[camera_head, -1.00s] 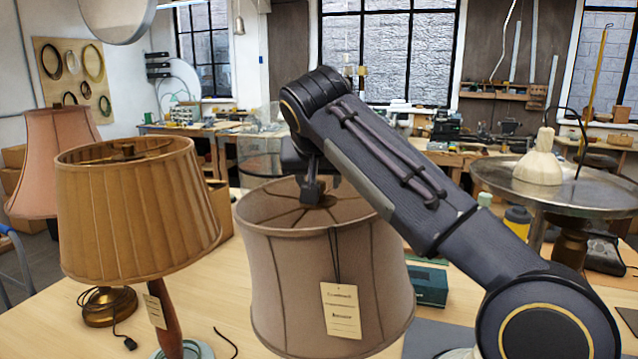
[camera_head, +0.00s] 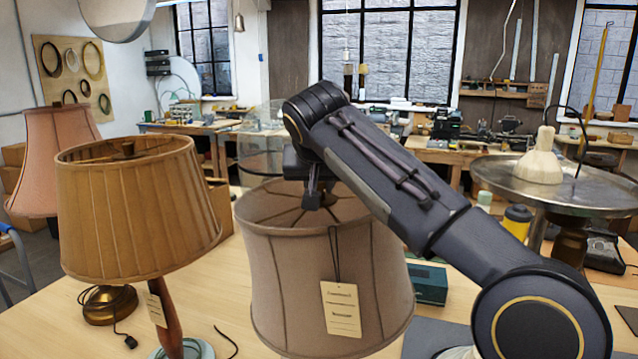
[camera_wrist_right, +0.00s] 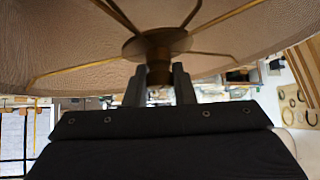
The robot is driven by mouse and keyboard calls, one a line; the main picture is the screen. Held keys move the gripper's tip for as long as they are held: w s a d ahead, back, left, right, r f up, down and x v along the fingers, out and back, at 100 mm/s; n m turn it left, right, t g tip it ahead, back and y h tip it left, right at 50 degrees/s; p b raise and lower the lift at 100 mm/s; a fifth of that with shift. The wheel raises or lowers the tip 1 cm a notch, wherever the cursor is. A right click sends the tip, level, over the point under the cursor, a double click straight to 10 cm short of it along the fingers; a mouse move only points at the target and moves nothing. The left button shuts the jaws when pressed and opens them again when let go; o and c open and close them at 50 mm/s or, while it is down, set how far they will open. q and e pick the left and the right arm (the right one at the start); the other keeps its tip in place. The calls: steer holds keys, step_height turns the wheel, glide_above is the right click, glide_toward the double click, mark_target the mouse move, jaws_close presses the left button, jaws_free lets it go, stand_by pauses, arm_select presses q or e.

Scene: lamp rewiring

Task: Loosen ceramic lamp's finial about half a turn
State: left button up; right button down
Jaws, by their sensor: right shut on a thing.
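The ceramic lamp's grey-beige shade (camera_head: 285,275) stands at the middle of the bench in the head view, with a paper tag hanging on it. My right gripper (camera_head: 313,200) reaches down at the shade's open top, at the centre of its spokes. In the right wrist view, brass spokes meet at a round hub (camera_wrist_right: 157,42). The finial (camera_wrist_right: 158,73) is a small brown-brass piece at the hub, between the two fingers of my right gripper (camera_wrist_right: 160,88), which are shut on it. The lamp's ceramic body is hidden by the shade. My left gripper is not in view.
A lamp with a pleated tan shade (camera_head: 135,215) stands close on the left, and a pink-shaded lamp (camera_head: 60,155) is behind it. A teal box (camera_head: 428,284) lies right of the ceramic lamp's shade. A round metal table (camera_head: 590,195) is at the right.

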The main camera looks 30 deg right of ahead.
steer(key=n+t+y, duration=0.1)
steer(key=n+y, duration=0.2)
steer(key=n, duration=0.1)
steer(key=shift+d+n, duration=0.1)
steer(key=shift+n, duration=0.2)
steer(key=n+y, duration=0.3)
steer(key=shift+n, duration=0.3)
steer(key=n+g+y, duration=0.1)
steer(key=n+y, duration=0.2)
steer(key=n, duration=0.1)
steer(key=shift+w+y, duration=0.1)
steer(key=shift+y, duration=0.2)
steer(key=n+g+y, duration=0.2)
steer(key=n, duration=0.2)
steer(key=shift+n, duration=0.3)
steer(key=shift+g, duration=0.3)
steer(key=c, duration=1.2)
jaws_free()
